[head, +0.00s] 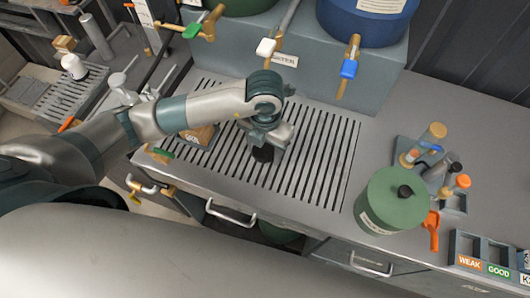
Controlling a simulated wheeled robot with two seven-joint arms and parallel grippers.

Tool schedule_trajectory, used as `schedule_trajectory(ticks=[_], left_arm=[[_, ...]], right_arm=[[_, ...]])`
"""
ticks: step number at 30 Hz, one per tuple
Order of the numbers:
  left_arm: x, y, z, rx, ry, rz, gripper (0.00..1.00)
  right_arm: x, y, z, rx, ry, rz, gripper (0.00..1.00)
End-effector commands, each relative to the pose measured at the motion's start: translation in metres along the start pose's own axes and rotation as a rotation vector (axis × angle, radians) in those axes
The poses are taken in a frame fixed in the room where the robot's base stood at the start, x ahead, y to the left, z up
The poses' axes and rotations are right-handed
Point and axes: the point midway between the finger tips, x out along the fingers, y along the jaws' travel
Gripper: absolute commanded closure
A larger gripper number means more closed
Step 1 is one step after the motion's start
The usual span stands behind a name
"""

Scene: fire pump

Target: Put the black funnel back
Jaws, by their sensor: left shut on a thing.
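My left arm comes in from the left, and its gripper (265,141) points down over the slotted drain grate (325,150). It is shut on a small black thing (262,154), which looks like the black funnel. Only its dark lower part shows below the gripper; the rest is hidden by my wrist and fingers. I cannot tell whether it touches the grate. My right gripper is not in view.
Taps with green (192,31), white (265,47) and blue (349,68) handles hang behind the grate. A brown block (200,136) is left of the gripper. A green lidded pot (390,203), small bottles (430,140) and labelled bins (487,257) stand right. The grate's right part is clear.

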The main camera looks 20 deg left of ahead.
Motion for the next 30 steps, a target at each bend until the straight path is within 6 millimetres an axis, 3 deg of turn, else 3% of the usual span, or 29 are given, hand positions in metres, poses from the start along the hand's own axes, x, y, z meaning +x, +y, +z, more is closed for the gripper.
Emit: schedule_trajectory(ticks=[14,15,17,30], left_arm=[[0.0081,0.0,0.0,0.0,0.0,0.0,0.74],[0.0067,0.0,0.0,0.0,0.0,0.0,0.42],[0.0065,0.0,-0.0001,0.0,0.0,0.0,0.3],[0.0032,0.0,-0.0001,0.0,0.0,0.0,0.3]], right_arm=[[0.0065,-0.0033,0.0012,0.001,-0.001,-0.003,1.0],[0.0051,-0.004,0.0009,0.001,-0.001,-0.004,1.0],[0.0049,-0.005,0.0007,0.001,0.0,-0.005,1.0],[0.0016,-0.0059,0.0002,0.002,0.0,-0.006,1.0]])
